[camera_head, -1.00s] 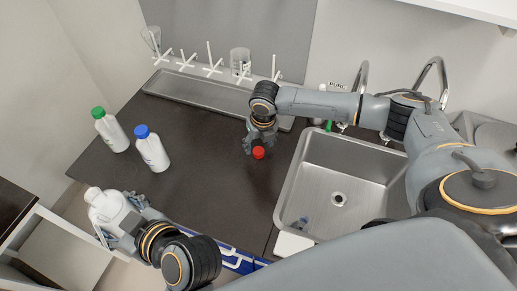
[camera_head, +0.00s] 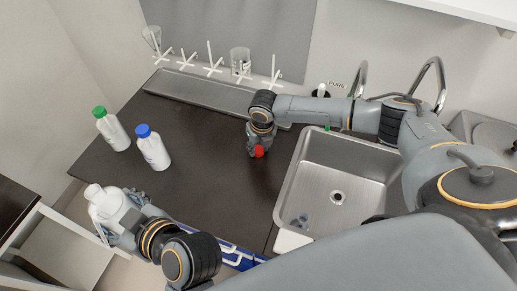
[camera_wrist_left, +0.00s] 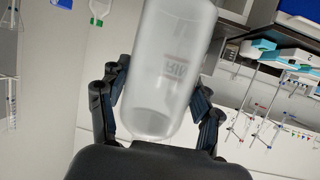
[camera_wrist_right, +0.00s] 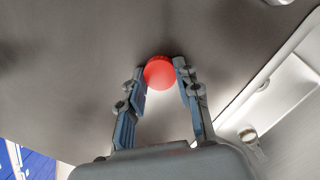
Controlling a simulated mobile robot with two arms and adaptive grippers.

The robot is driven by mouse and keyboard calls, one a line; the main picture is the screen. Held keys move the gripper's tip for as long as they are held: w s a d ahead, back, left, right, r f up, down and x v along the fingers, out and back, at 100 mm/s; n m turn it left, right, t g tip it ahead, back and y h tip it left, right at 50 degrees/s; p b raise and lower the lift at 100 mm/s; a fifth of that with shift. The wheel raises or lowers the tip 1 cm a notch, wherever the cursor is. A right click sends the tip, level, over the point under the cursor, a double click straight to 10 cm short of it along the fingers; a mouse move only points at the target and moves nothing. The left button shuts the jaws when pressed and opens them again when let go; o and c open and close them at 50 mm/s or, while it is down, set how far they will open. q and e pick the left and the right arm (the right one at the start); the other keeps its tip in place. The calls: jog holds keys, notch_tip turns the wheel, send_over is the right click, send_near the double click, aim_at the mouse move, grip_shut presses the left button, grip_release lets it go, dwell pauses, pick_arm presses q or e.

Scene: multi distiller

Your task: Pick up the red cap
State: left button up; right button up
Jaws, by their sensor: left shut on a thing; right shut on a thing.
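The red cap (camera_head: 259,151) is at the dark countertop, left of the sink. My right gripper (camera_head: 257,149) reaches down over it, with its fingers on either side. In the right wrist view the red cap (camera_wrist_right: 160,72) sits between the fingertips of the right gripper (camera_wrist_right: 162,75), which is shut on it. My left gripper (camera_head: 122,222) is shut on a white translucent bottle (camera_head: 104,202) at the lower left. In the left wrist view this bottle (camera_wrist_left: 168,70) stands between the fingers of the left gripper (camera_wrist_left: 158,100).
A green-capped bottle (camera_head: 112,130) and a blue-capped bottle (camera_head: 152,149) stand on the counter (camera_head: 205,190) at left. The sink (camera_head: 335,150) is to the right. The counter's middle is clear.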

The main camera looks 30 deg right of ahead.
jog(key=shift+r, duration=0.15)
pick_arm(q)
jog(key=shift+f+b, duration=0.5)
jog(key=shift+b, duration=0.05)
pick_arm(e)
jog(key=shift+r, duration=0.65)
pick_arm(q)
jog(key=shift+f+b, duration=1.7)
pick_arm(e)
jog(key=s+a+r, duration=0.7)
jog(key=s+r, duration=0.4)
jog(key=s, duration=0.1)
jog(key=shift+r, duration=0.25)
